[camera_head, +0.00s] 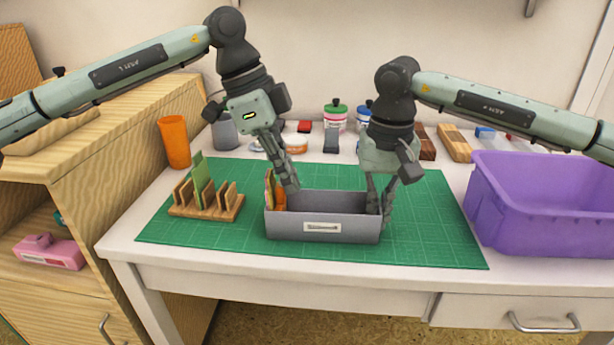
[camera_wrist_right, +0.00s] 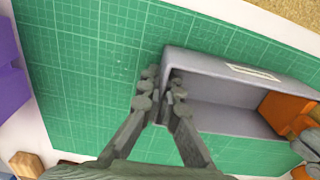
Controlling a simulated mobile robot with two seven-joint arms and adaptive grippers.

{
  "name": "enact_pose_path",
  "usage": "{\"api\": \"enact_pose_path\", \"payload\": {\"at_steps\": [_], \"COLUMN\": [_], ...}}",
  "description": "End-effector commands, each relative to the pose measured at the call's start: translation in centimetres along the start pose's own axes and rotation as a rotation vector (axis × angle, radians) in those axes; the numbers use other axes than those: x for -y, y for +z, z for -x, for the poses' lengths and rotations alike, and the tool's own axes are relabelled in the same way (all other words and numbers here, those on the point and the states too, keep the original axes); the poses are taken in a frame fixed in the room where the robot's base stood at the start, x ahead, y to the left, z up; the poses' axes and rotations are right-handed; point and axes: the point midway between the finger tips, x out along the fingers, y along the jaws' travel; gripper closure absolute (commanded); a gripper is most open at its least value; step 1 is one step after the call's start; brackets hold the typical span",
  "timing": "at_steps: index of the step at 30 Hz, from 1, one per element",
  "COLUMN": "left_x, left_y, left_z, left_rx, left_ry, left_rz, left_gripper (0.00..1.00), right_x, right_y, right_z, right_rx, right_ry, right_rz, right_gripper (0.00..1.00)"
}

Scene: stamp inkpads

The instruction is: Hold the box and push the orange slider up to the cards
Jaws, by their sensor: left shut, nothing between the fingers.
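A grey open box (camera_head: 322,228) with a label holder on its front stands on the green mat. Its left end holds upright cards (camera_head: 269,188) with an orange slider (camera_head: 280,198) just right of them; any gap between them is too small to tell. My left gripper (camera_head: 292,188) is shut and empty, fingertips dipping into the box close to the slider's right side. My right gripper (camera_head: 381,206) is shut on the box's right end wall, one finger inside and one outside, as the right wrist view (camera_wrist_right: 160,100) shows. The slider (camera_wrist_right: 286,110) also shows there.
A wooden rack (camera_head: 207,211) with a green card stands left of the box. An orange cup (camera_head: 174,142) is behind it, and a purple bin (camera_head: 545,215) is at the right. Jars and blocks line the back. The green mat (camera_head: 430,235) is clear right of the box.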

Motion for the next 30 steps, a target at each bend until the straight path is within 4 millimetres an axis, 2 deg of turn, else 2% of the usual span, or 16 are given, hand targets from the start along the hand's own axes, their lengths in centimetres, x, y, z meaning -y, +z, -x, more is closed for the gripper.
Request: {"api": "enact_pose_path", "payload": {"at_steps": [11,14,19,24,30], "left_x": [0.0,0.0,-0.1,0.1,0.0], "left_y": [0.0,-0.8,-3.9,-3.6,-3.6], "left_z": [0.0,-0.3,-1.4,3.0,6.8], "left_rx": [0.001,0.001,0.001,0.001,0.000], "left_ry": [0.001,0.001,0.002,-0.004,-0.002], "left_rz": [-0.002,-0.004,-0.007,0.000,0.000], "left_gripper": [1.00,1.00,1.00,1.00,1.00], "right_x": [-0.1,-0.1,0.0,-0.1,0.0], "right_y": [0.0,0.0,0.0,0.0,0.0], "right_z": [0.0,0.0,0.0,0.0,0.0], "right_rx": [0.000,0.000,0.000,0.001,0.000], "right_ry": [0.001,0.001,0.001,0.001,0.001], "right_rz": [-0.001,-0.001,0.000,-0.001,0.000], "right_gripper": [1.00,1.00,1.00,1.00,1.00]}}
